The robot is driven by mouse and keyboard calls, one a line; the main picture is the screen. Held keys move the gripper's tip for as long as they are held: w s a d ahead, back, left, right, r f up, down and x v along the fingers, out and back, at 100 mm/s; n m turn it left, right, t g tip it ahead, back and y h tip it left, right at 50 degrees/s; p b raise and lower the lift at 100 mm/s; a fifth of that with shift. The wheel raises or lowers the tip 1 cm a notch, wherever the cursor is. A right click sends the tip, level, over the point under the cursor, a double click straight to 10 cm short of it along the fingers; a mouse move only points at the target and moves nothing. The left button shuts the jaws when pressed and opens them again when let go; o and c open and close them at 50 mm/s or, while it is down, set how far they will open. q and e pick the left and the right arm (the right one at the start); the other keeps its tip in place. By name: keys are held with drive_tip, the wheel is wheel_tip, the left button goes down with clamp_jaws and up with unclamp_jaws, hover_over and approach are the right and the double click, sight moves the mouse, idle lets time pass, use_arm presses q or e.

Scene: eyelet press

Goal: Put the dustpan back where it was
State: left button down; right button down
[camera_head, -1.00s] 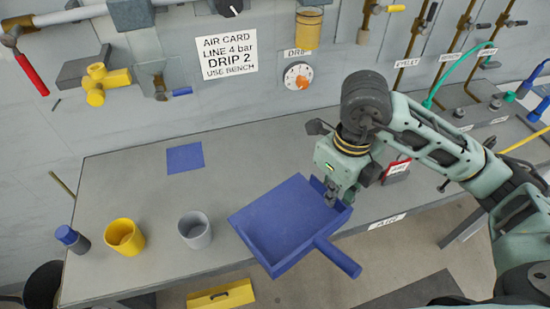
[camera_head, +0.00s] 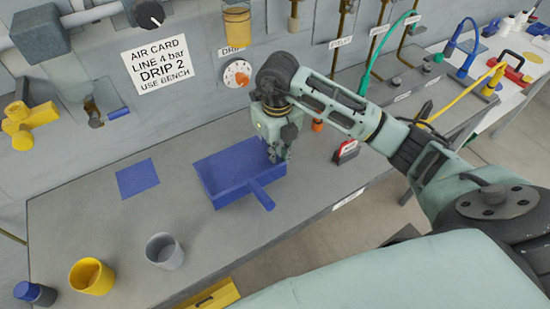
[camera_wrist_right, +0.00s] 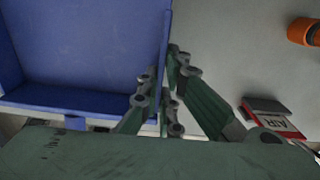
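The blue dustpan (camera_head: 235,168) is over the bench in the middle of the head view, its handle pointing toward the front right. I cannot tell whether it touches the bench top. My right gripper (camera_head: 277,155) is at the pan's right side wall. In the right wrist view, the dustpan (camera_wrist_right: 85,45) fills the upper left, and the fingers of my right gripper (camera_wrist_right: 165,75) are on either side of its side wall, pinching it. A flat blue square (camera_head: 137,179) lies bare on the bench to the left of the dustpan. My left gripper is not in view.
A yellow cup (camera_head: 91,276), a grey cup (camera_head: 164,251) and a blue-capped bottle (camera_head: 35,293) stand at the front left of the bench (camera_head: 90,215). A red tag block (camera_head: 346,151) is right of my gripper. A dial (camera_head: 237,73) is on the wall behind.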

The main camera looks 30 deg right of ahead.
drive_tip(key=shift+f, duration=0.3)
wheel_tip(320, 180, down, 2)
drive_tip(key=shift+f+p, duration=0.2)
drive_tip(key=shift+p, duration=0.6)
drive_tip(key=shift+f, duration=0.55)
drive_tip(key=shift+f, duration=0.1)
drive_tip(key=c, duration=2.4)
unclamp_jaws()
drive_tip(key=o, duration=0.4)
